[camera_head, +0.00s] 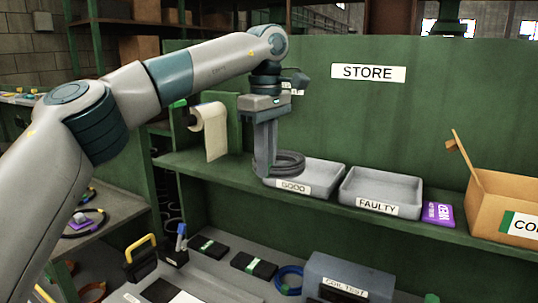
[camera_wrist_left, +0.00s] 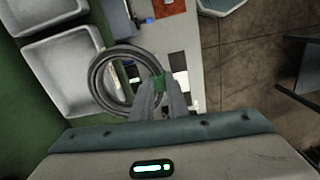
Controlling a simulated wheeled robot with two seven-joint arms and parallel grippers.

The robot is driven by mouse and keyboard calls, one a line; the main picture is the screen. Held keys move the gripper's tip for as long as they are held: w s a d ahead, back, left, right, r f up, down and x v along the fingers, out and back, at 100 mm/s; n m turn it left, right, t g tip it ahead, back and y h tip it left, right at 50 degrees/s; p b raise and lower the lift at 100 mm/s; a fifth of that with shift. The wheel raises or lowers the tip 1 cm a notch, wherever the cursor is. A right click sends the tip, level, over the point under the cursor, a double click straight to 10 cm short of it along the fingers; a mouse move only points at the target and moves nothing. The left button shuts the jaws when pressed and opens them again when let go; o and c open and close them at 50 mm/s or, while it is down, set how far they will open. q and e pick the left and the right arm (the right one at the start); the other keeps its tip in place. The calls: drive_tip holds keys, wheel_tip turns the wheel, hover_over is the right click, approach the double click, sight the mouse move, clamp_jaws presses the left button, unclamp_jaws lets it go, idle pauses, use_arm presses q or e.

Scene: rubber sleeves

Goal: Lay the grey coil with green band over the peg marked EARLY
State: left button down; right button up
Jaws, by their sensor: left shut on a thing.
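My left gripper (camera_head: 264,168) points down and is shut on the grey coil (camera_head: 289,160). It holds the coil at the shelf's front, by the left end of the tray labelled GOOD. In the left wrist view the coil (camera_wrist_left: 97,78) is a ring of several turns. Its green band (camera_wrist_left: 159,82) lies between the fingertips of the left gripper (camera_wrist_left: 155,92). I cannot make out a peg marked EARLY. A small white label on the green back panel is partly hidden behind my left wrist. My right gripper is not in view.
The GOOD tray (camera_head: 322,168) and FAULTY tray (camera_head: 352,198) stand on the shelf, with a purple box (camera_head: 438,214) and a cardboard carton (camera_head: 502,203) to the right. A paper roll (camera_head: 214,132) hangs at left. Black boxes, a blue coil (camera_head: 279,280) and a grey tester box (camera_head: 348,272) lie below.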

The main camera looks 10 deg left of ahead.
use_arm(q)
drive_tip(key=s+a+f+m, duration=0.4)
drive_tip(key=s+f, duration=0.2)
drive_tip(key=f, duration=0.2)
drive_tip(key=s+a+f+m, duration=0.4)
drive_tip(key=s+f, duration=0.2)
drive_tip(key=f, duration=0.3)
drive_tip(key=s+a+f+m, duration=0.4)
drive_tip(key=s+f, duration=0.3)
drive_tip(key=f, duration=0.2)
drive_tip(key=shift+a+f+m+b, duration=0.2)
drive_tip(key=shift+a+m+b, duration=0.1)
drive_tip(key=shift+b, duration=0.1)
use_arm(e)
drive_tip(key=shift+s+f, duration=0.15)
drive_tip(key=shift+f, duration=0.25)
